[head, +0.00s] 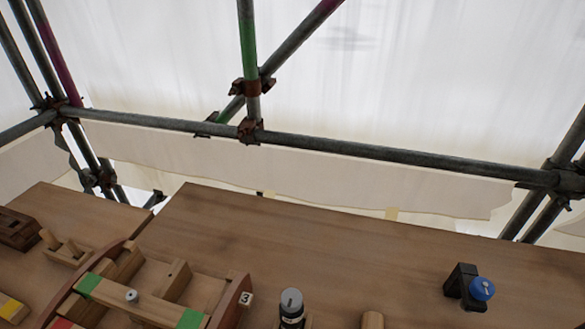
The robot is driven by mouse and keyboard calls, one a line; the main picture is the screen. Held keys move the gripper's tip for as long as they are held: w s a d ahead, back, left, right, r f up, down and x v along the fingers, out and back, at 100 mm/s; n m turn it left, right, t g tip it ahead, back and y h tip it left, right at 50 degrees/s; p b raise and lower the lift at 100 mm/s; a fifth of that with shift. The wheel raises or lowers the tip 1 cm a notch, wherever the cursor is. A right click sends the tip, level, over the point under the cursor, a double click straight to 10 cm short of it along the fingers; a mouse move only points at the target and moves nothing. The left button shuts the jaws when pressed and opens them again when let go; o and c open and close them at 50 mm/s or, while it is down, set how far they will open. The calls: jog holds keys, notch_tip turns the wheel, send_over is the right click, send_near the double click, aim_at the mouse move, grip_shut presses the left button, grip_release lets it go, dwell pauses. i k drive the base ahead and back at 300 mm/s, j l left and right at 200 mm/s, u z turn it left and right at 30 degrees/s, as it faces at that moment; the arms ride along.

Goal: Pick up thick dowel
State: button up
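A short, pale wooden cylinder (372,320) stands at the bottom edge of the head view, right of centre. Its lower part is cut off by the frame. It may be the thick dowel, but I cannot tell for certain.
A wooden tabletop (330,240) carries a curved wooden frame with green-marked bars (150,307), a dark bottle with a grey cap (291,305), and a black holder (460,280) with a blue round part (481,289). Scaffold pipes (340,147) and white sheeting stand behind.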

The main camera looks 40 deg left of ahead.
aim_at(45, 233)
jog(key=k+j+u, duration=0.2)
jog(key=k+j, duration=0.5)
jog(key=k+u, duration=0.1)
jog(key=u, duration=1.85)
jog(key=i+j+z, duration=0.3)
jog(key=i+j, duration=0.15)
jog(key=i+j+z, duration=0.2)
jog(key=j, duration=0.2)
jog(key=i+j+z, duration=0.15)
jog(key=j, duration=0.2)
jog(key=i+j+z, duration=0.15)
jog(key=j, duration=0.2)
jog(key=i+j+z, duration=0.15)
jog(key=j, duration=0.25)
jog(key=i+j+z, duration=0.15)
jog(key=j, duration=0.2)
